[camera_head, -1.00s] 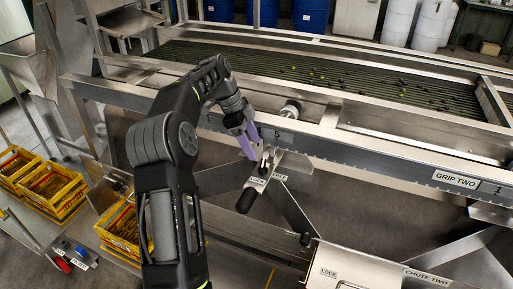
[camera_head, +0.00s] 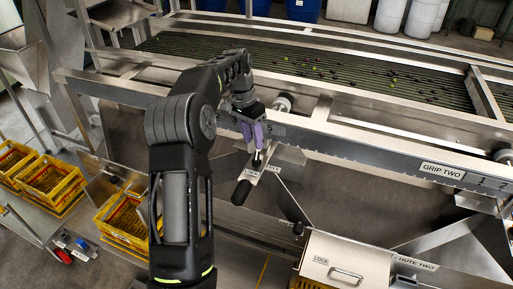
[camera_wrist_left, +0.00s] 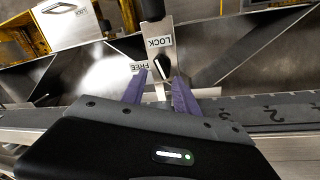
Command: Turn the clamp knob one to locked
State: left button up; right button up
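The clamp knob (camera_head: 257,160) is a small dark and pale knob on a metal plate labelled LOCK (camera_head: 250,174), with a black handle (camera_head: 241,192) at the plate's lower end. In the left wrist view the knob (camera_wrist_left: 162,69) shows a dark pointer, with the LOCK label (camera_wrist_left: 159,42) beyond it and the FREE label (camera_wrist_left: 140,66) to its left. My left gripper (camera_head: 258,146) is just above the knob, its purple fingers apart. In the wrist view the fingertips (camera_wrist_left: 160,76) lie on either side of the knob, with gaps showing; contact cannot be told. My right gripper is not in view.
A metal rail (camera_head: 350,148) with numbers and a GRIP TWO label (camera_head: 442,171) runs just behind the gripper. A metal box (camera_head: 345,258) labelled LOCK stands at lower right. Yellow crates (camera_head: 128,225) stand at left. The roller bed (camera_head: 350,75) carries small green and dark fruits.

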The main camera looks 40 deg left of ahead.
aim_at(257, 155)
pick_arm(q)
jog(key=n, duration=0.1)
jog(key=n+p, duration=0.1)
jog(key=n, duration=0.1)
jog(key=d+r+n+y, duration=0.1)
jog(key=shift+w+n+g, duration=0.25)
jog(key=shift+n+g, duration=0.05)
jog(key=shift+n, duration=0.1)
jog(key=n, duration=0.3)
jog(key=shift+w+y+p, duration=0.1)
jog(key=shift+y+p, duration=0.25)
jog(key=shift+y, duration=0.05)
jog(key=shift+f+p, duration=0.85)
jog(key=shift+f, duration=3.05)
jog(key=shift+c, duration=0.3)
grip_shut()
